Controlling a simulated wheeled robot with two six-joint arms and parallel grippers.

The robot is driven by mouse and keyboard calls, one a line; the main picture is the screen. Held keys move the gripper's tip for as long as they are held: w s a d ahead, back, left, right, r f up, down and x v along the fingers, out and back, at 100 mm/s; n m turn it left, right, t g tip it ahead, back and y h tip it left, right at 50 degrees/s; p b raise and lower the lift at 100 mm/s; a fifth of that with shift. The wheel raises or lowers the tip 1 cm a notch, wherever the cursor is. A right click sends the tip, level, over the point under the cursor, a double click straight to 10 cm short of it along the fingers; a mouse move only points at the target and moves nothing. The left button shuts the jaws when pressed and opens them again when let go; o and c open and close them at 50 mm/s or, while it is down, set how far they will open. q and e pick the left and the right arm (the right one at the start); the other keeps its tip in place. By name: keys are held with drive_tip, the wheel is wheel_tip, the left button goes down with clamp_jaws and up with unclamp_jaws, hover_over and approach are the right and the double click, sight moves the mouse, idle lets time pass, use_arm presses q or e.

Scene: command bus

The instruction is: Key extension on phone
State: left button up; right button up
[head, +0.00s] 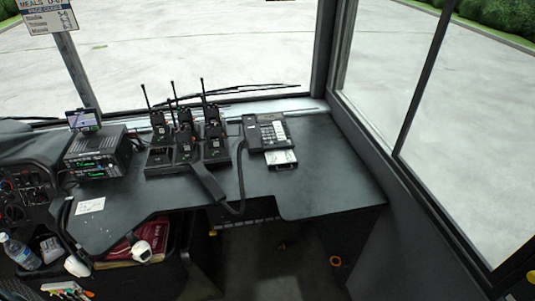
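A black desk phone (268,133) with a light keypad stands on the dark desk, right of the radios. A small white card or pad (281,157) lies at its front edge. A dark cord (241,180) runs from the phone's left side down toward the desk's front edge. A long dark piece that looks like the handset (208,183) lies left of the cord, in front of the radio chargers. The single keys are too small to read. Neither of my grippers can be made out in the head view.
Several handheld radios (185,142) with upright antennas stand in chargers left of the phone. A radio set (98,154) with a small screen on top stands further left. A paper note (90,205) lies on the desk (325,175). The desk right of the phone is clear, up to the window frame.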

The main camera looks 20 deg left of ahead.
idle(2.7)
use_arm(q)
clamp_jaws()
drive_tip(key=shift+a, duration=0.15)
idle(1.4)
